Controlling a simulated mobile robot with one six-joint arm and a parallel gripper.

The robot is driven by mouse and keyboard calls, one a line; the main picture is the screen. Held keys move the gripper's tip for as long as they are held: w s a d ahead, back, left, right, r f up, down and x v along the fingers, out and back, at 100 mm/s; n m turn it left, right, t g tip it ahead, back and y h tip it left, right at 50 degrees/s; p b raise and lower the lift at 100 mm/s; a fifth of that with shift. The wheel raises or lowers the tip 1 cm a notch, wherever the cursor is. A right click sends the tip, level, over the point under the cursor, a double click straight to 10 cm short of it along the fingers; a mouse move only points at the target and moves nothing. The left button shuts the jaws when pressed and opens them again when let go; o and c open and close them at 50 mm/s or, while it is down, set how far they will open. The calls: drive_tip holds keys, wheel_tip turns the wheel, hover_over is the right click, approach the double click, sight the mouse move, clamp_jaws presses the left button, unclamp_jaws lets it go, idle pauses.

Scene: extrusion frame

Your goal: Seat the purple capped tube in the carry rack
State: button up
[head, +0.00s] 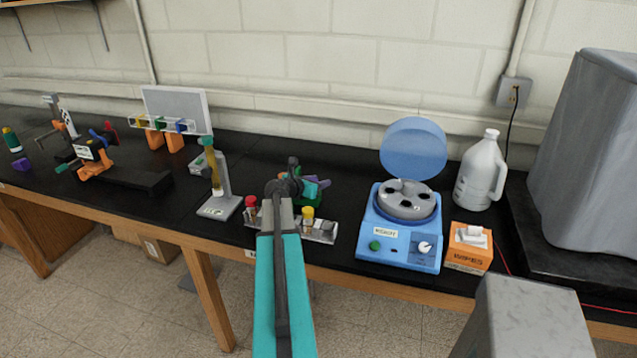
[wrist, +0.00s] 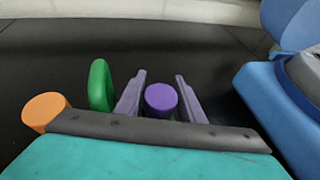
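The purple cap (wrist: 161,97) of the tube shows in the wrist view, between the two grey-purple fingers of my gripper (wrist: 160,76). Dark gaps show on both sides of the cap, so the fingers look open around it. The tube's body below the cap is hidden. A green part with an upright loop (wrist: 101,86), possibly the carry rack's handle, stands just left of the fingers. In the head view, green parts (head: 308,199) show beside my gripper (head: 319,183), largely hidden by my arm. I cannot tell whether the tube stands in them.
An orange cap (wrist: 45,110) is at the left of the wrist view. In the head view, red-capped (head: 251,204) and yellow-capped (head: 308,213) tubes stand at the bench front. A blue centrifuge (head: 399,237), lid raised, is right. A post stand (head: 221,204) is left.

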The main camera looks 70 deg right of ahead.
drive_tip(key=shift+r, duration=0.15)
drive_tip(key=b+v, duration=0.2)
drive_tip(key=v, duration=1)
drive_tip(key=shift+b, duration=0.4)
drive_tip(key=shift+w, duration=0.1)
idle(0.4)
